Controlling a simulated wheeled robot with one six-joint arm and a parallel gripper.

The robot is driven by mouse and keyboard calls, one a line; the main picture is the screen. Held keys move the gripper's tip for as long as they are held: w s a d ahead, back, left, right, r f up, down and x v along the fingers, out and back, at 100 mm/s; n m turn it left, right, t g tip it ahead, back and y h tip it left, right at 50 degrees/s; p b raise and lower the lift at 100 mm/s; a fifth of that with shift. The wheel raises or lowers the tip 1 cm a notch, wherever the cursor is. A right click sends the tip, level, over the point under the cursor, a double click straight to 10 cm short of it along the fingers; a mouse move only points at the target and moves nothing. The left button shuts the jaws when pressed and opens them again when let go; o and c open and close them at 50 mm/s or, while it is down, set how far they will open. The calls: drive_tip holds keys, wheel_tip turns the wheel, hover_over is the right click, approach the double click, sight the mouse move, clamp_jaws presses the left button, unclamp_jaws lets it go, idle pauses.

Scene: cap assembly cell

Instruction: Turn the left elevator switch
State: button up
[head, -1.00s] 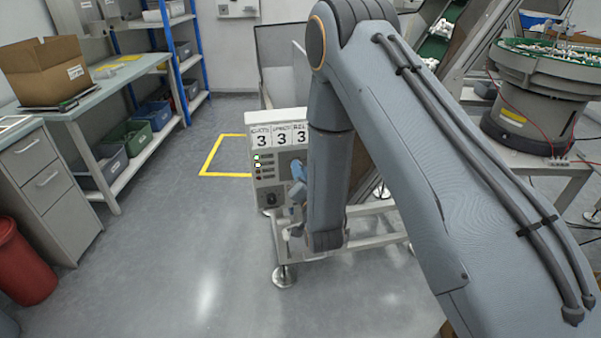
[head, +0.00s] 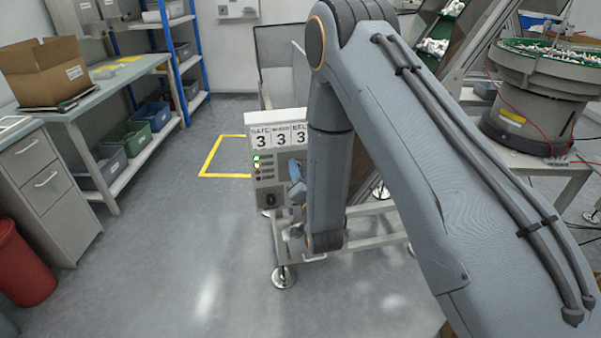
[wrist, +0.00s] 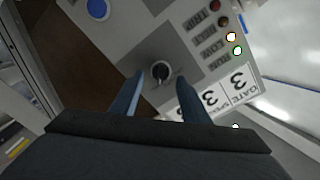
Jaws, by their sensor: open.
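A grey control box (head: 262,172) with lamps and number cards stands left of my arm in the head view. In the wrist view, a black switch knob (wrist: 160,70) sits on a darker grey plate of this box. My gripper (wrist: 158,78) is open, with its two blue fingers on either side of the knob. I cannot tell whether they touch it. In the head view my gripper (head: 297,182) is partly hidden behind my arm. A dark switch (head: 270,199) is below the lamps there; the knob between my fingers appears to be a separate one.
Lit lamps (wrist: 234,43) and number cards (wrist: 214,97) are beside the knob. A blue round part (wrist: 98,8) is at the top edge. A workbench (head: 60,115) stands at the left, a bowl feeder (head: 530,90) at the right. The floor (head: 180,240) left of the box is clear.

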drive_tip(key=b+v, duration=0.1)
drive_tip(key=v, duration=0.6)
drive_tip(key=shift+s, duration=0.35)
drive_tip(key=shift+d, duration=0.1)
drive_tip(key=s+d+n+g+h, duration=0.2)
drive_tip(key=d+n+g+h, duration=0.1)
drive_tip(key=d+g, duration=0.55)
drive_tip(key=s+d+r+n+g, duration=0.1)
drive_tip(key=s+d+r+g, duration=0.1)
drive_tip(key=s, duration=0.5)
drive_tip(key=s+d+r+n+g, duration=0.1)
drive_tip(key=s+d+g, duration=0.3)
drive_tip(key=s, duration=0.4)
drive_tip(key=s+d+r+n+g, duration=0.1)
drive_tip(key=s+d+r+g, duration=0.2)
drive_tip(key=s, duration=0.5)
drive_tip(key=shift+r+n+h, duration=0.4)
drive_tip(key=shift+r, duration=0.15)
idle(3.1)
